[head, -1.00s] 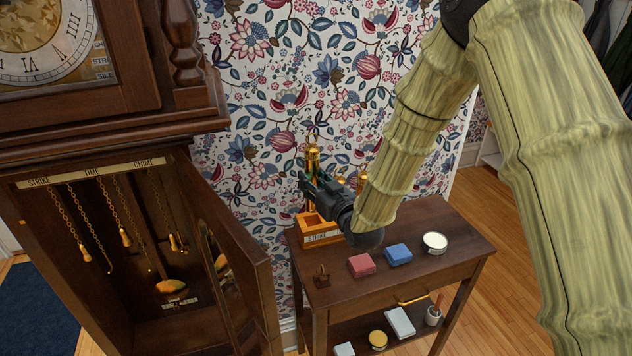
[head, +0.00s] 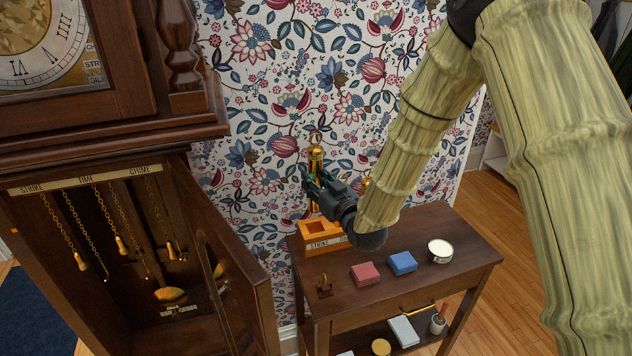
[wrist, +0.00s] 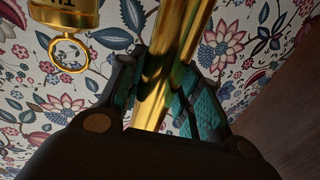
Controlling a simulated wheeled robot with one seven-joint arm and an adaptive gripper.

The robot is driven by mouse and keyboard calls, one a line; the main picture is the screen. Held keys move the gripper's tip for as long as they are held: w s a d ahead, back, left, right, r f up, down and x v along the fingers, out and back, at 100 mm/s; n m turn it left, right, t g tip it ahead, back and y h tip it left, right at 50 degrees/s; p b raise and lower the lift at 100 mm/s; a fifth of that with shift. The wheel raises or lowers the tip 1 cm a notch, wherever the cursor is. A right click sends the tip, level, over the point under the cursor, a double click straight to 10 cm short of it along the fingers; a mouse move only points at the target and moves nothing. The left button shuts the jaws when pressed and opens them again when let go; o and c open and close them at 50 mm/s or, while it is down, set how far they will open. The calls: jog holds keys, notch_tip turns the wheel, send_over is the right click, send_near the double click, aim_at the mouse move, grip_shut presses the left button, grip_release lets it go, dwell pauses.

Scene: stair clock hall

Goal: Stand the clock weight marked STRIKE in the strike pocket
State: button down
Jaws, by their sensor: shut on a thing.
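My gripper (head: 313,180) is shut on a brass clock weight (head: 316,156), held roughly upright at the back left of the side table. In the wrist view the shiny weight (wrist: 178,40) runs between the two teal-padded fingers; I cannot read its marking. The orange rack (head: 322,245) stands on the table below the gripper. Its front label reads STRIKE at the left, and the pocket there looks empty. The arm hides the rack's right part. Whether the weight's foot clears the rack is hard to tell.
Another brass weight (wrist: 65,15), lettering partly visible, has a ring at its end. The table (head: 440,280) carries a red box (head: 365,274), a blue box (head: 402,263), a white tin (head: 440,251) and a small brown stand (head: 324,288). The clock's open door (head: 235,300) is at the left.

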jog(key=shift+w+f+b, duration=0.2)
jog(key=shift+f+b, duration=0.1)
jog(key=shift+f, duration=0.3)
jog(key=shift+f+b, duration=1.45)
jog(key=shift+f, duration=0.7)
jog(key=shift+s+b, duration=0.1)
jog(key=shift+b, duration=0.25)
dwell(0.6)
notch_tip(320, 180, down, 7)
jog(key=b, duration=0.4)
jog(key=shift+r, duration=0.15)
dwell(3.4)
